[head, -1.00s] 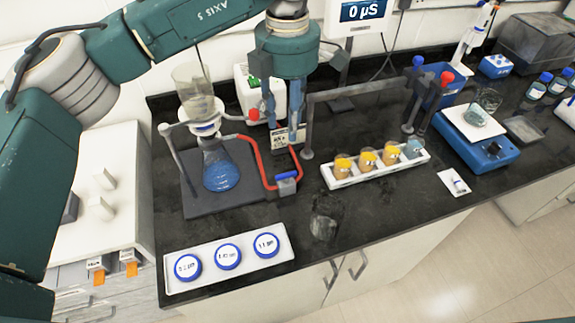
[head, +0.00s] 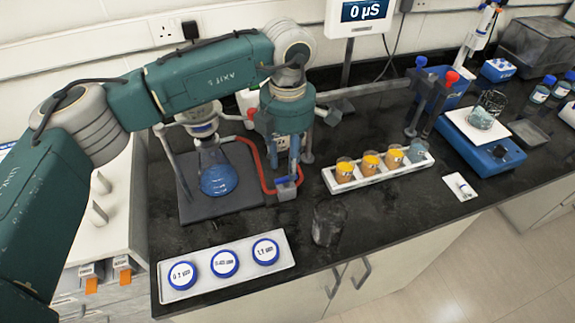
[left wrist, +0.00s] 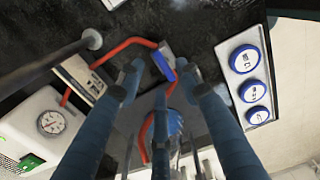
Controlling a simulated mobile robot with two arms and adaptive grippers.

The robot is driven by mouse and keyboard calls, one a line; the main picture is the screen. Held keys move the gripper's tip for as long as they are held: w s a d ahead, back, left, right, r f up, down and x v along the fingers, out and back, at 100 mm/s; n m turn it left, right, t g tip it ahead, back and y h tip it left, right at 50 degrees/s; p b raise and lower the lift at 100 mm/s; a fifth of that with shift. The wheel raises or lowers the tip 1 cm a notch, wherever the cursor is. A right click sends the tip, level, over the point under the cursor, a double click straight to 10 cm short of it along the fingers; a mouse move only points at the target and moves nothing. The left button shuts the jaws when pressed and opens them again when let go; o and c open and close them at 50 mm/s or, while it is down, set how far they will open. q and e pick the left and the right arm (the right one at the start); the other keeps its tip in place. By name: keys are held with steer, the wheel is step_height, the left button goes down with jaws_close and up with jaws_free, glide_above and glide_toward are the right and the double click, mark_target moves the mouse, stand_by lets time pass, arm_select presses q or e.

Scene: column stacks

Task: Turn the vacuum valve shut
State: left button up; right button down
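The vacuum valve (head: 287,191) is a small grey block with a blue handle, set in the red hose (head: 256,155) on the black bench, right of the flask. It also shows in the left wrist view (left wrist: 163,64), its blue handle between and beyond my fingers. My left gripper (head: 288,168) points down just above and behind the valve in the head view. My right gripper is not in view.
A pressure gauge (left wrist: 51,122) is close to the left in the wrist view. A white rack (head: 376,172) of jars stands right of the valve, and a tray (head: 212,280) with blue-rimmed dishes lies in front. An empty glass beaker (head: 328,222) stands near the front edge.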

mark_target(286, 181)
arm_select(q)
steer(key=shift+f+p, duration=0.35)
steer(key=shift+f, duration=1.45)
jaws_close()
steer(key=shift+f+b, duration=0.1)
steer(key=shift+b, duration=0.3)
steer(key=m+b, duration=0.2)
steer(key=b, duration=0.1)
steer(key=shift+f, duration=0.1)
steer(key=shift+d+m+b, duration=0.1)
steer(key=shift+m+b, duration=0.2)
steer(key=shift+m, duration=0.1)
steer(key=shift+s+r, duration=0.1)
steer(key=shift+r, duration=0.2)
